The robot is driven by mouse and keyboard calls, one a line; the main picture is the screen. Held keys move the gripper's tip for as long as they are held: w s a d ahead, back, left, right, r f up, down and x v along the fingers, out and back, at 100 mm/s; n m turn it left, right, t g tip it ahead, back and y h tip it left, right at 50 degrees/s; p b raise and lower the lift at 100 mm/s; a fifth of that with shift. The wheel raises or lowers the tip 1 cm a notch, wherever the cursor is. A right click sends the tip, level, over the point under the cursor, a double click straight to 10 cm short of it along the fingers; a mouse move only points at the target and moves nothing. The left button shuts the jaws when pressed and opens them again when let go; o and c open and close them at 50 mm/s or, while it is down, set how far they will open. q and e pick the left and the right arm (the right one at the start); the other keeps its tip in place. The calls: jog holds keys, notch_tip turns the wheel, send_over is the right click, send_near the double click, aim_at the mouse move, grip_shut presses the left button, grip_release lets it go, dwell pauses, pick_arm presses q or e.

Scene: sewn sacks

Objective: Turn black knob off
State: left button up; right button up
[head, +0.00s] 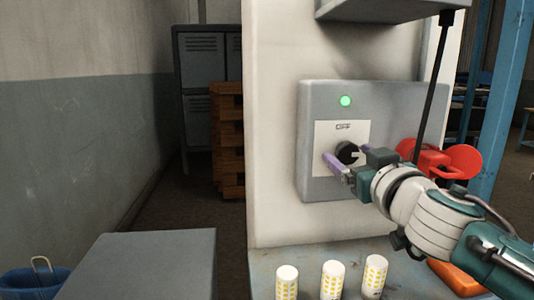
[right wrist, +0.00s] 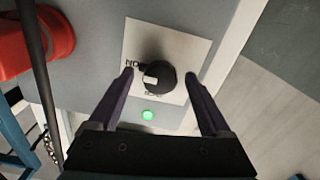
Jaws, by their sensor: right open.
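The black knob (head: 346,152) sits on a white plate (head: 328,133) on a grey control box (head: 385,100). "OFF" is printed above it in the head view. In the right wrist view the knob (right wrist: 163,72) has a white pointer mark towards the left, near the "ON" lettering (right wrist: 132,64). A green lamp (head: 346,101) on the box is lit. My right gripper (head: 345,160) is open, with its purple fingers on either side of the knob. The right wrist view shows gaps between fingers and knob. My left gripper is not in view.
A red part (head: 430,158) sticks out at the box's right side. A black rod (head: 436,90) hangs in front of the box. Several yellow-patterned white cylinders (head: 331,279) stand on the ledge below. A grey block (head: 150,265) stands at front left.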

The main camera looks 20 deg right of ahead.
jog(key=shift+c, duration=0.4)
grip_shut()
